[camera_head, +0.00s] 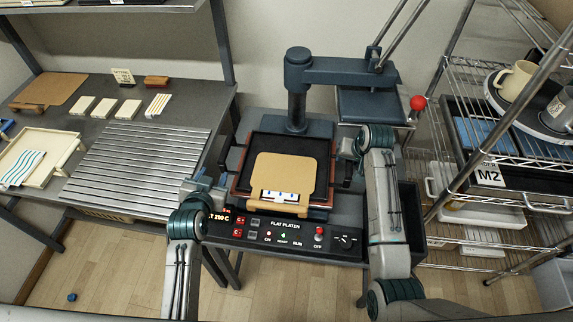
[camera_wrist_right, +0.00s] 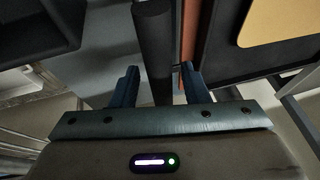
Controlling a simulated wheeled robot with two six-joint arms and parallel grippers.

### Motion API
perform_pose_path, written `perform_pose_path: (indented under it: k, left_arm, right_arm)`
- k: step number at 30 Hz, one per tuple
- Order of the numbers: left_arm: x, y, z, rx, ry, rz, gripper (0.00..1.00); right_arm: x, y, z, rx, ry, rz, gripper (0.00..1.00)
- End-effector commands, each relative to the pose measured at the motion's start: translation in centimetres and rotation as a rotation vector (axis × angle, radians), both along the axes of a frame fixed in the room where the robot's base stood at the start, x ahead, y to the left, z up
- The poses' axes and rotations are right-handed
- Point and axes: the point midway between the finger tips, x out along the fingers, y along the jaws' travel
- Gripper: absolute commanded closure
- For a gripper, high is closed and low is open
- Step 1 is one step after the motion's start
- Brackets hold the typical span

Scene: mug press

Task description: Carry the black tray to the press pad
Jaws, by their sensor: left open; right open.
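The black tray (camera_head: 262,152) sits at the flat press, over a pad with a reddish-brown edge (camera_head: 318,214). A tan board (camera_head: 285,172) with a white, blue-marked piece (camera_head: 280,196) lies on the tray. My right gripper (camera_head: 347,152) is at the tray's right side. In the right wrist view the open fingers (camera_wrist_right: 158,85) stand either side of a dark round bar (camera_wrist_right: 152,40), apparently the tray's handle; the tray (camera_wrist_right: 228,40) is beside it. My left gripper (camera_head: 222,182) is open near the tray's left side; whether its fingers straddle a handle cannot be told.
The press arm (camera_head: 340,72) with a red knob (camera_head: 417,102) is swung to the right behind the tray. A control panel (camera_head: 285,236) lies in front. A slatted metal surface (camera_head: 140,165) is left; a wire rack (camera_head: 490,150) with mugs is right.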

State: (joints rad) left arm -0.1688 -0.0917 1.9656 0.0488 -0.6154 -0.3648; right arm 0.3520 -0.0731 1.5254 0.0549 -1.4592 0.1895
Motion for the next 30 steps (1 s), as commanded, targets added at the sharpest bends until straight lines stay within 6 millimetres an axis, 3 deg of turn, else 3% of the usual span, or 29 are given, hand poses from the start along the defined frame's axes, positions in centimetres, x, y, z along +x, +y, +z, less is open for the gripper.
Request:
perform_pose_path:
  k: [8,21,30]
  left_arm:
    - [-0.8,0.0,0.4,0.000,0.000,0.000,0.56]
    - [-0.8,0.0,0.3,0.001,0.000,0.000,0.56]
    - [-0.8,0.0,0.3,0.001,0.000,0.000,0.56]
  right_arm:
    - [-0.7,-0.2,1.6,0.000,-0.003,-0.001,0.59]
    - [-4.2,-1.3,9.5,0.000,-0.003,0.001,0.59]
    - [-4.9,-1.5,10.9,0.000,0.000,0.000,0.59]
